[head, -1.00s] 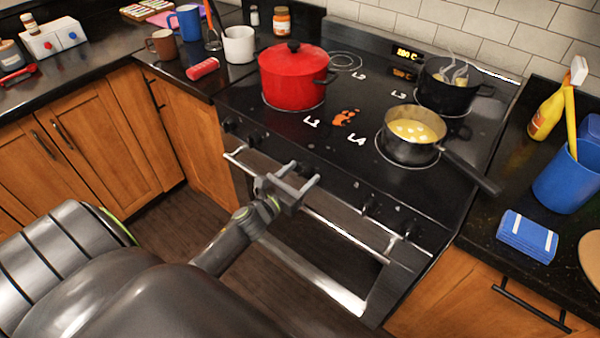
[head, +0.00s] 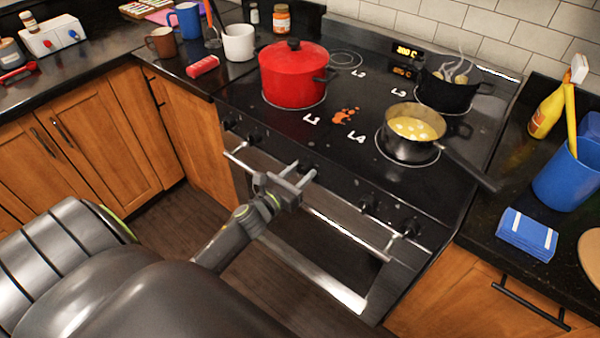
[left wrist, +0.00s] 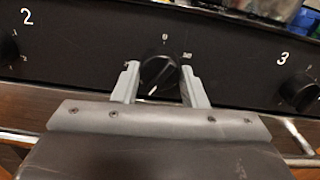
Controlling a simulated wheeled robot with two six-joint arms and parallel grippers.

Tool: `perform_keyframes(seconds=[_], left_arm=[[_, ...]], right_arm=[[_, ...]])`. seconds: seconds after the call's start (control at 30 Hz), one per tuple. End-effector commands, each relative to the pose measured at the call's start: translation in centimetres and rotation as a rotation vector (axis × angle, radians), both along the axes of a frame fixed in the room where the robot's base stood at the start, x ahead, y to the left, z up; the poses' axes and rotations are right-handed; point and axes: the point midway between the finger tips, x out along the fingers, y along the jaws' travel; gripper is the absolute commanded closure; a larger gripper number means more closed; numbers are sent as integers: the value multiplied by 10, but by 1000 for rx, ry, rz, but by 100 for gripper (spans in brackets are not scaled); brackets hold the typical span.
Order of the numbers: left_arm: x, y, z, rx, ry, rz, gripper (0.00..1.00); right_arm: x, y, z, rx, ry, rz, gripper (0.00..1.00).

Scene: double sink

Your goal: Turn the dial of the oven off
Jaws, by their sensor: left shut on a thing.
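The oven (head: 300,250) has a black front panel with several dials below the cooktop. In the left wrist view, a black round dial (left wrist: 160,73) sits between the labels 2 and 3, its white pointer mark toward the lower left and small white marks printed above it. My left gripper (head: 304,169) is at the panel, with its fingers on either side of this dial, shut on it. The fingers also show in the left wrist view (left wrist: 160,82). In the head view the dial is mostly hidden by the gripper. My right gripper is not in view.
A red pot (head: 293,75), a pan of yellow food (head: 412,135) and a steaming black pot (head: 448,92) stand on the cooktop. The pan's handle reaches past the right front. A metal oven handle bar (head: 345,230) runs below the dials. A lit display (head: 408,52) is at the back.

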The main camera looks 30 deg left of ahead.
Motion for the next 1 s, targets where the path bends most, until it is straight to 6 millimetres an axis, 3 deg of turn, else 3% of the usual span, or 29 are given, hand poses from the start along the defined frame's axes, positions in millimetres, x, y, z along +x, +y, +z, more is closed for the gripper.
perform_keyframes(seconds=[1.0], left_arm=[[0, -2, 2, -907, 71, 0, 84]], right_arm=[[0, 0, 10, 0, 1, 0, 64]])
